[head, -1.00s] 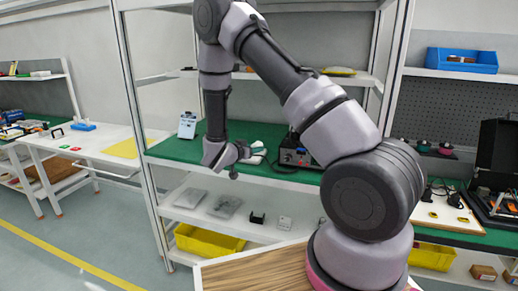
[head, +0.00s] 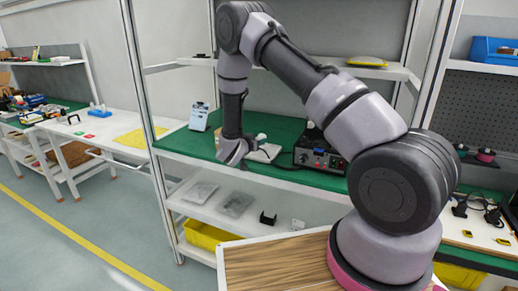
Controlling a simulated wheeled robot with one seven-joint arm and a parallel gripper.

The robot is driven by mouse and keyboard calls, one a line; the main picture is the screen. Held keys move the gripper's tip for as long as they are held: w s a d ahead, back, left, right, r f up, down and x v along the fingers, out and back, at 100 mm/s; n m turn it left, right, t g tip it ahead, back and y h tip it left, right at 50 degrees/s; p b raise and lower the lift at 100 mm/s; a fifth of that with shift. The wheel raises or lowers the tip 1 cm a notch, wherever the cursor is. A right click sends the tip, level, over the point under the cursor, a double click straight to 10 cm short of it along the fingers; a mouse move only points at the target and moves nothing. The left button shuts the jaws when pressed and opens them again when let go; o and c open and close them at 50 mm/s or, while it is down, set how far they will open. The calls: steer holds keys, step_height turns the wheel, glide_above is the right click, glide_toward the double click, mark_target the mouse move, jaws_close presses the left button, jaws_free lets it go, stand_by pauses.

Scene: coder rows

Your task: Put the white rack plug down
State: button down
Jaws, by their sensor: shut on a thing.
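My gripper (head: 238,160) hangs at the end of my arm, over the front of the green shelf top (head: 188,143). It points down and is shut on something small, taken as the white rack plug. The plug itself is not clearly visible; the jaws and wrist hide it. A pale, flat object (head: 266,153) lies on the green top just right of my gripper, with a small white rounded thing (head: 261,137) behind it. I cannot tell what either is.
A black and grey instrument box (head: 318,150) stands right of my gripper. A white and blue device (head: 199,117) stands at the left back. A lower shelf holds clear bags (head: 236,204) and a black bracket (head: 267,218). A rack post (head: 141,120) rises at the left.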

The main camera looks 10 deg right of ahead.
mark_target(258, 153)
steer(key=shift+f, duration=1.65)
steer(key=shift+f, duration=0.15)
steer(key=shift+c, duration=2.2)
jaws_free()
